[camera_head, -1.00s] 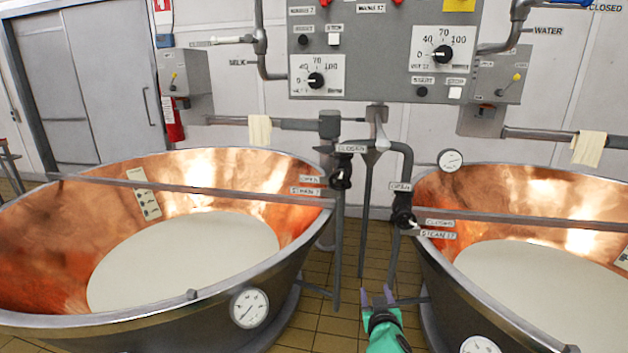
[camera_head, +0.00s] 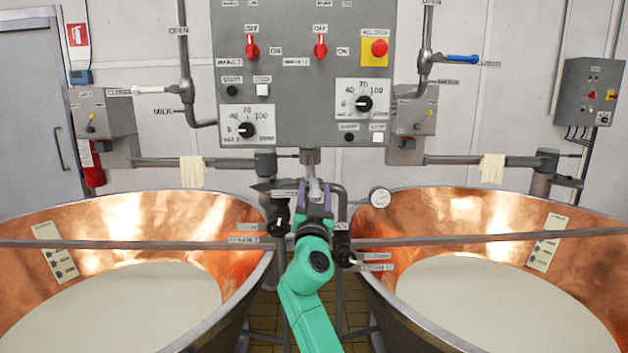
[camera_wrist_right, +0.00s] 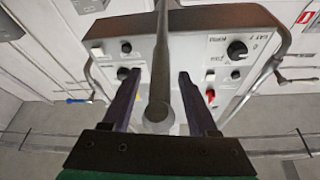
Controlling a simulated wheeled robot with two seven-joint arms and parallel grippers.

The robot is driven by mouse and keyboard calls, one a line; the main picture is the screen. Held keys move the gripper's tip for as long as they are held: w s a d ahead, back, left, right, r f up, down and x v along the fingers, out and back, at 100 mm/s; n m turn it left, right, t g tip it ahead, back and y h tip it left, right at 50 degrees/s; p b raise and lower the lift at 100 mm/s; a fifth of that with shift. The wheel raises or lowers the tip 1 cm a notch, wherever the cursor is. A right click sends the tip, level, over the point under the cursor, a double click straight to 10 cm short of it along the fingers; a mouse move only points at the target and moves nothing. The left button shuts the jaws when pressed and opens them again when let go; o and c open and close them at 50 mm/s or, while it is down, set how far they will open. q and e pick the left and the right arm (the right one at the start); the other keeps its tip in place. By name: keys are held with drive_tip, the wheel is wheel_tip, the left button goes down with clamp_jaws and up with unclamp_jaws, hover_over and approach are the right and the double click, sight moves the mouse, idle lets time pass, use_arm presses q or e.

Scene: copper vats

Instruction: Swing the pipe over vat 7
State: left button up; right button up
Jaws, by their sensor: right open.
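A grey pipe (camera_head: 315,188) hangs below the control panel, between the two copper vats. In the right wrist view the grey pipe (camera_wrist_right: 159,70) runs down to a rounded end between my fingers. My right gripper (camera_head: 314,200) is open, raised at the pipe, with one finger on each side. In the wrist view, gaps show between the pipe and both fingers (camera_wrist_right: 158,100). The left vat (camera_head: 215,262) and right vat (camera_head: 372,268) both hold pale liquid. I cannot read surely which is vat 7. My left gripper is not in view.
The control panel (camera_head: 292,75) with knobs and switches is just above the gripper. Dark valves (camera_head: 279,215) flank my right arm. Straight bars (camera_head: 130,243) cross both vats. A gauge (camera_head: 380,197) stands at the right vat's rim. Cloths (camera_head: 192,172) hang on the wall pipes.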

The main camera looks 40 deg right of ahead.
drive_tip(key=shift+w+d+r, duration=0.25)
drive_tip(key=shift+w+d, duration=0.2)
drive_tip(key=shift+f, duration=0.1)
clamp_jaws()
